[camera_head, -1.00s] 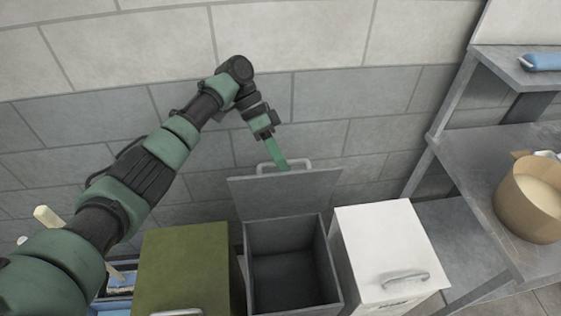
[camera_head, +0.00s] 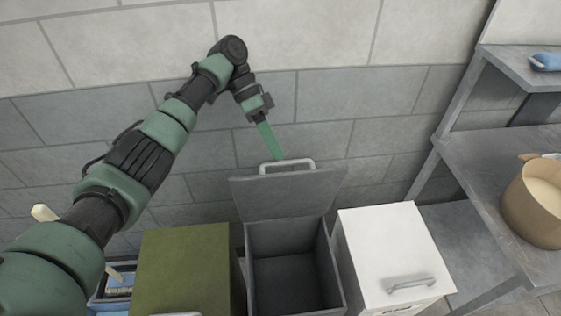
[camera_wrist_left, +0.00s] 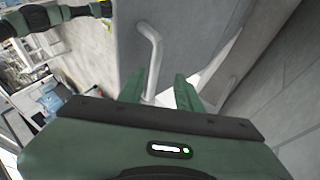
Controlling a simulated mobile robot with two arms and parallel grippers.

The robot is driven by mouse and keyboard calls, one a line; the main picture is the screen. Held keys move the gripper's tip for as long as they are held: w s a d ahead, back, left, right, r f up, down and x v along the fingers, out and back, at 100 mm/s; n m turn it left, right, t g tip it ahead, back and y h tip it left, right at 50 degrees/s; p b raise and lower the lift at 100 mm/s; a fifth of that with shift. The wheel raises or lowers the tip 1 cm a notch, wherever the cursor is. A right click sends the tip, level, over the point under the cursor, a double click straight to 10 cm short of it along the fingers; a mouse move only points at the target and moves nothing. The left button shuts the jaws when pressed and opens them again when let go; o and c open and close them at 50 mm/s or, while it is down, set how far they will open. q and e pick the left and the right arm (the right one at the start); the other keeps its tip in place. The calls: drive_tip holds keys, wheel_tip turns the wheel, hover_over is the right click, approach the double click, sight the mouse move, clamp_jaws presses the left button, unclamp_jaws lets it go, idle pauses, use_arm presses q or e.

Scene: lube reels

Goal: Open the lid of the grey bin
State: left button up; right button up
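The grey bin (camera_head: 251,268) stands between a green bin and a white bin, and its dark inside shows. Its lid (camera_head: 290,194) is raised and stands upright at the back, near the wall. The lid's handle (camera_head: 287,165) is at the top edge. My left gripper (camera_head: 275,151) points down just above and behind the handle. In the left wrist view, the two fingers of my left gripper (camera_wrist_left: 160,92) are apart, with the bent handle (camera_wrist_left: 152,55) showing in the gap between them. I cannot tell whether they touch it. My right gripper is not in view.
The green bin (camera_head: 185,262) and the white bin (camera_head: 392,250) have closed lids. A metal shelf (camera_head: 490,165) on the right holds a tan pot (camera_head: 535,205). A tiled wall (camera_head: 330,100) rises close behind the bins. A blue container (camera_head: 118,285) is at the lower left.

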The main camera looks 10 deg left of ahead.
use_arm(q)
drive_tip(key=v, duration=0.3)
drive_tip(key=shift+w+a+r, duration=0.1)
drive_tip(key=shift+a+r, duration=0.05)
drive_tip(key=shift+r, duration=0.05)
